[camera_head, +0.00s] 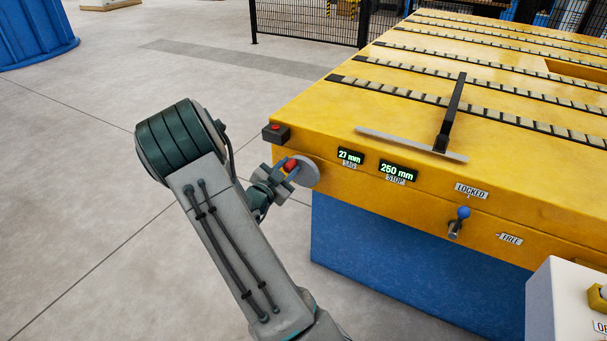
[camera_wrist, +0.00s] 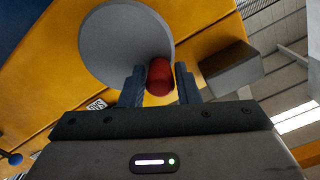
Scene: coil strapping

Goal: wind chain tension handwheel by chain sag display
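The handwheel (camera_head: 308,172) is a grey disc on the yellow machine's front face, near its left corner. Its red knob (camera_head: 290,165) stands out from the disc. In the wrist view the disc (camera_wrist: 118,42) fills the upper middle and the red knob (camera_wrist: 159,77) sits between my two fingers. My gripper (camera_head: 283,170) is at the knob; the fingers (camera_wrist: 160,86) stand on either side of it, close to or touching it, with a thin gap seeming to show on the right. The sag display (camera_head: 350,157) reads 27 mm in green.
A stop display (camera_head: 397,172) reads 250 mm. A blue-knobbed lever (camera_head: 459,222) sits between LOCKED and FREE labels. A dark box with a red button (camera_head: 276,133) is at the machine's corner. A white cabinet (camera_head: 566,300) stands at lower right.

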